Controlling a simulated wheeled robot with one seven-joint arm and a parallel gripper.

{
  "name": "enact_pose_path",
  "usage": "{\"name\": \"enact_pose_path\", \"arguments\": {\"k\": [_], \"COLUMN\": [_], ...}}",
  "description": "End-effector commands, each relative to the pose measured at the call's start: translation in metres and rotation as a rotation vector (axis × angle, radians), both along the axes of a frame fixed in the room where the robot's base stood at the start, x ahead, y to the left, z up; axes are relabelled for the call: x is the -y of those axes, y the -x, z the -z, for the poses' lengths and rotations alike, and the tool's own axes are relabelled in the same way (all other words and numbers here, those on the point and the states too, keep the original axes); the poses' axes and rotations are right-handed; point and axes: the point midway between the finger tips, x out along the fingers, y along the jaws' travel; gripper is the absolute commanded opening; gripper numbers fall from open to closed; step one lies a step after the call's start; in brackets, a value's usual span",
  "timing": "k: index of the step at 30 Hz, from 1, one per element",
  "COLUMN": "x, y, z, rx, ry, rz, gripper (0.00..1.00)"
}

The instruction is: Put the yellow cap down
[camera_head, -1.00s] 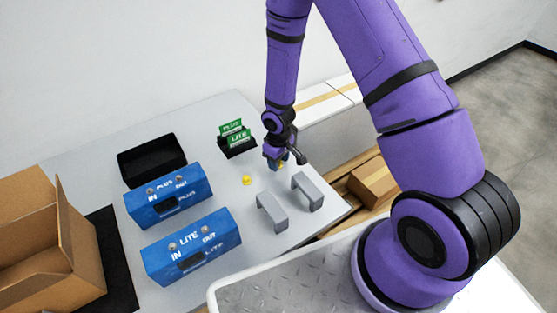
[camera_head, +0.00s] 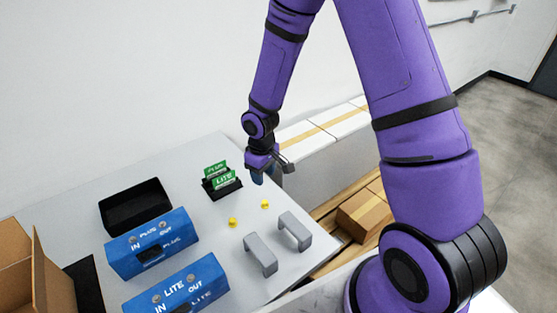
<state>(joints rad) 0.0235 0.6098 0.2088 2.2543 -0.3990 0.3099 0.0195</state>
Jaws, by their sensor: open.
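Two small yellow caps lie on the grey table. One yellow cap (camera_head: 265,204) is just below my gripper, and the other yellow cap (camera_head: 232,222) lies to its left and nearer. My gripper (camera_head: 270,181) is open and empty, a little above the table near its right edge. A gap shows between the gripper and the nearest cap. The fingertips are small and partly hidden by the gripper body.
The green PLUS and LITE cards stand in a black holder (camera_head: 222,188) left of my gripper. Two grey brackets (camera_head: 262,254) (camera_head: 295,231) stand nearer. Blue PLUS (camera_head: 120,260) and LITE (camera_head: 209,273) housings, a black tray (camera_head: 104,212) and a cardboard box (camera_head: 50,285) are at left.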

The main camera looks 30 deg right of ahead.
Motion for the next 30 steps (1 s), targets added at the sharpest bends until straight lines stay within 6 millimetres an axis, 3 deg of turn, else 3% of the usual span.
{"name": "enact_pose_path", "arguments": {"k": [5,8,20,30], "x": [0.002,0.007,0.033,0.050], "y": [0.000,-0.001,0.018,0.059], "z": [-0.008,-0.027,-0.142,-0.228], "rx": [0.007,0.026,0.137,0.225], "ry": [0.005,0.016,0.068,0.073], "rz": [0.006,0.021,0.137,0.244], "gripper": [0.46,0.46,0.46,0.46]}}
